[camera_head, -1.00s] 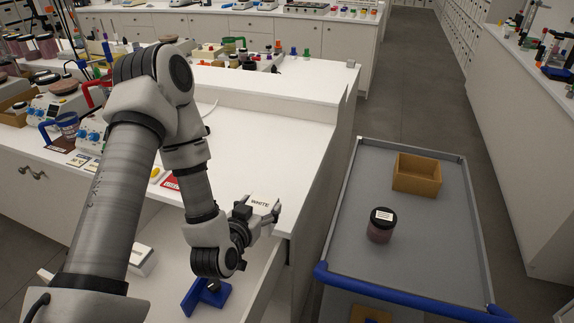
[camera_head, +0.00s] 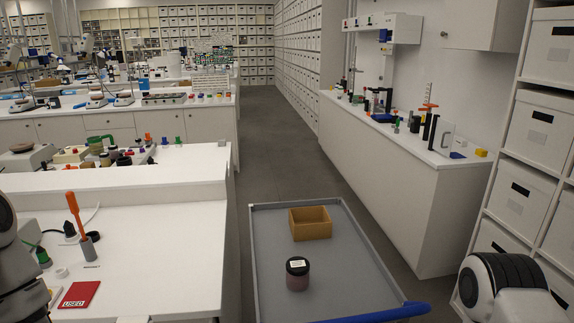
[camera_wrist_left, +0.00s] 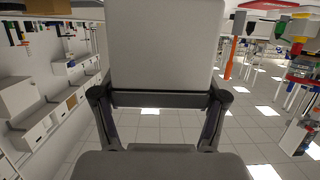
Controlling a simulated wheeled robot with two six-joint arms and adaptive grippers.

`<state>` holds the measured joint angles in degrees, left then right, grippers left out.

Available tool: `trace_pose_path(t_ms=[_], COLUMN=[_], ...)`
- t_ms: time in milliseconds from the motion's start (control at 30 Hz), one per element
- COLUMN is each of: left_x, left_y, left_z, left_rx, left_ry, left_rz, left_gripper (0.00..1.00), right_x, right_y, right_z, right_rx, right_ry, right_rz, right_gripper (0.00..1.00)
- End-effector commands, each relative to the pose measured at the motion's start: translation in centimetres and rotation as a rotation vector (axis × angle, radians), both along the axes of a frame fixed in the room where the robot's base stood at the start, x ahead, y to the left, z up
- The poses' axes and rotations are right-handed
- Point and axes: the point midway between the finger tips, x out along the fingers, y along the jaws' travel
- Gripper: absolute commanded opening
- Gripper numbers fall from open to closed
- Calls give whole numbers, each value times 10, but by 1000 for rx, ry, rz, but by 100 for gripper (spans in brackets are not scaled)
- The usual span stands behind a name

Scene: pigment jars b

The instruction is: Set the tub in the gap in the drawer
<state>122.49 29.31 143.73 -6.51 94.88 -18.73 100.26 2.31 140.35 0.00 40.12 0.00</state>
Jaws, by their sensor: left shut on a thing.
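In the left wrist view my left gripper (camera_wrist_left: 158,100) is shut on a pale grey-white tub (camera_wrist_left: 163,45), with one finger on each side of it. The tub fills the top middle of that view, and the room behind it appears upside down. Its label does not show there. In the head view the left gripper and the tub are out of sight; only part of my left arm shows at the left edge. The drawer and its gap cannot be made out in either current view. My right gripper is not in view; part of my right arm shows at lower right.
A grey cart (camera_head: 345,285) holds a dark-lidded jar (camera_head: 298,274) and an open tan box (camera_head: 310,223). The white bench (camera_head: 150,235) at left carries a red card (camera_head: 78,295) and an orange-handled tool (camera_head: 76,215). Clear floor runs between the benches.

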Motion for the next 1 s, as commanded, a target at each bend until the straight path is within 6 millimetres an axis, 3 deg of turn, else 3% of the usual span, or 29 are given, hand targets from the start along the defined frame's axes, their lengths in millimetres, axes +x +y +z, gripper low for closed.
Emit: trace_pose_path(t_ms=[367,833,1000], left_x=[20,54,64], left_y=[-51,-159,-176], left_z=[-1,-23,-28], left_rx=[4,5,1], left_ry=[-1,1,-1], left_rz=[-163,-362,-320], left_gripper=[30,30,30], right_x=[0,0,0], right_y=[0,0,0], right_z=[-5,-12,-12], right_rx=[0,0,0], right_ry=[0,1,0], right_rz=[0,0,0], right_gripper=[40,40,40])
